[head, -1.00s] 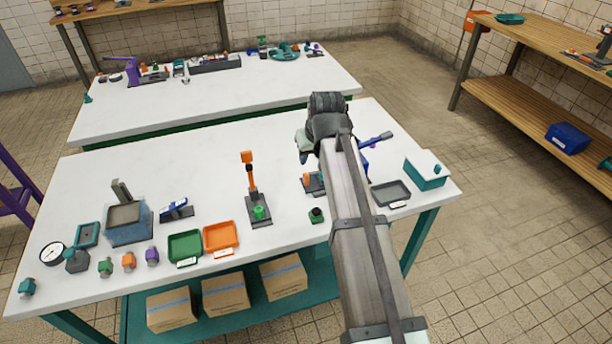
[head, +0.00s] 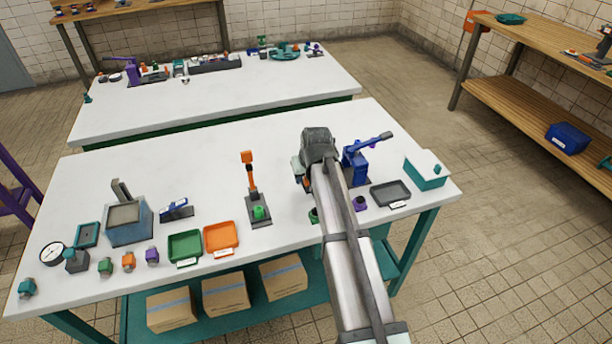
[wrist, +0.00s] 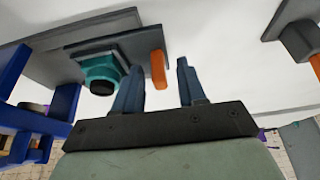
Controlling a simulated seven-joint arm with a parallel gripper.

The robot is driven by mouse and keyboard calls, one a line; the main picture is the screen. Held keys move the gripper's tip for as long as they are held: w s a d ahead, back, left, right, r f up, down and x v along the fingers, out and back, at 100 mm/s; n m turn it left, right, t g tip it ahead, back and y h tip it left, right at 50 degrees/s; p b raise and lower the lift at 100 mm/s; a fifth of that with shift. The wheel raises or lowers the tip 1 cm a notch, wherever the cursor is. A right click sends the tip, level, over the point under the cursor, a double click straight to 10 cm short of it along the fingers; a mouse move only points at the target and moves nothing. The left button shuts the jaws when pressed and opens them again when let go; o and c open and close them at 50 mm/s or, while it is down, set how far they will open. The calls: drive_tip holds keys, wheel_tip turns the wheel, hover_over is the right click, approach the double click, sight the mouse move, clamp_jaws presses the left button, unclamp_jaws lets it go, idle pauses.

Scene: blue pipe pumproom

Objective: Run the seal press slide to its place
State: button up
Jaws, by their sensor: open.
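In the wrist view my gripper (wrist: 160,68) is open, its two blue-grey fingers apart. An upright orange handle (wrist: 158,70) shows between the fingertips in the picture; I cannot tell whether either finger touches it. The handle belongs to a grey plate-like unit (wrist: 125,45) with a round teal part (wrist: 103,76), which I take for the seal press slide. In the head view my wrist and forearm cover most of this unit, beside the blue lever press (head: 356,165). The slide's end place cannot be made out.
The blue press frame (wrist: 62,105) stands close at left in the wrist view. In the head view, a dark tray (head: 391,193) and teal box (head: 427,170) are at right. The orange lever press (head: 252,190) stands left of my arm.

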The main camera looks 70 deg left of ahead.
drive_tip(key=shift+f, duration=0.1)
clamp_jaws()
idle(0.4)
